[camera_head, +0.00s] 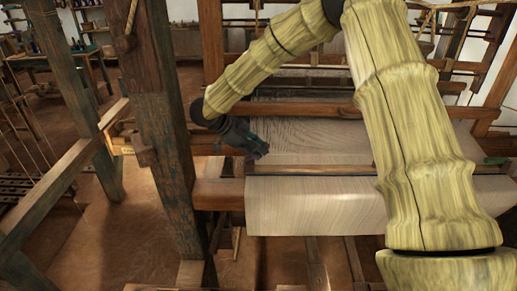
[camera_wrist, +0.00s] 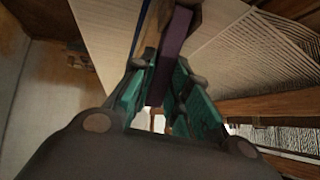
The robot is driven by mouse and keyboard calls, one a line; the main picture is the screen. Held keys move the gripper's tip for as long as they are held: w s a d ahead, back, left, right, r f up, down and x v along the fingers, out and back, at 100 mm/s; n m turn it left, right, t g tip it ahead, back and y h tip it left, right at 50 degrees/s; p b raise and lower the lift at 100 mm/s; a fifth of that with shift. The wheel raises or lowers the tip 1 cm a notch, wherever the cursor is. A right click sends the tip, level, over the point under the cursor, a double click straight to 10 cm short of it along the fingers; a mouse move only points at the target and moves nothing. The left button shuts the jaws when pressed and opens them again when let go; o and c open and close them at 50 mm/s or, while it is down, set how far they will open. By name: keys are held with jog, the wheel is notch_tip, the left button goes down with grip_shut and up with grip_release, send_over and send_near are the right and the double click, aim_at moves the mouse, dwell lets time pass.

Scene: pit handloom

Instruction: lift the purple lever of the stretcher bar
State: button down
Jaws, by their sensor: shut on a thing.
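The purple lever (camera_wrist: 173,48) shows in the wrist view as a narrow upright strip running down between the teal fingers of my gripper (camera_wrist: 163,78). My gripper is shut on it. A brown wooden piece (camera_wrist: 152,28), seemingly part of the stretcher bar, lies just beside the lever. In the head view my gripper (camera_head: 258,150) is low over the left part of the pale cloth (camera_head: 310,207), and the lever cannot be made out there. A thin wooden bar (camera_head: 320,171), likely the stretcher bar, crosses the cloth; my arm hides part of it.
A thick wooden post (camera_head: 165,120) stands left of my gripper. A wooden beam (camera_head: 215,194) ends at the cloth's left edge, and another beam (camera_head: 300,109) crosses behind my gripper. Open floor (camera_head: 110,230) shows at lower left.

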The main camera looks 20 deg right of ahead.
jog(key=shift+w+r, duration=0.1)
jog(key=shift+r, duration=0.1)
jog(key=c, duration=1.6)
grip_release()
jog(key=shift+o, duration=1.2)
jog(key=shift+s+a, duration=0.1)
jog(key=shift+s, duration=0.1)
jog(key=shift+f, duration=0.1)
jog(key=shift+w, duration=0.1)
notch_tip(320, 180, up, 10)
